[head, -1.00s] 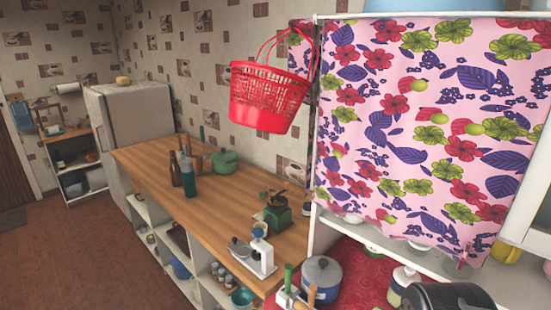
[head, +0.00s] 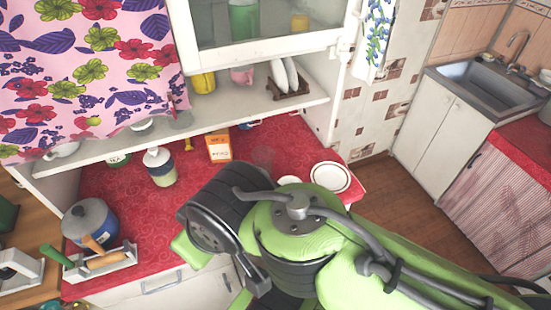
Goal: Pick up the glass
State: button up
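A second clear glass-like item (head: 181,119) is on the white shelf at the left, near the curtain's edge. My green and black arm fills the lower middle and right of the head view, in front of the counter. My gripper itself does not show; it is hidden or out of frame.
An orange box (head: 219,147), a bottle (head: 160,166) and a white plate (head: 330,177) stand on the counter. A blue-grey pot (head: 90,220) and a utensil holder (head: 100,264) are at the left. The white shelf (head: 240,108) overhangs the back. A sink (head: 485,85) is far right.

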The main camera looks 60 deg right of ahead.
aim_at(263, 156)
jog(key=z, duration=1.6)
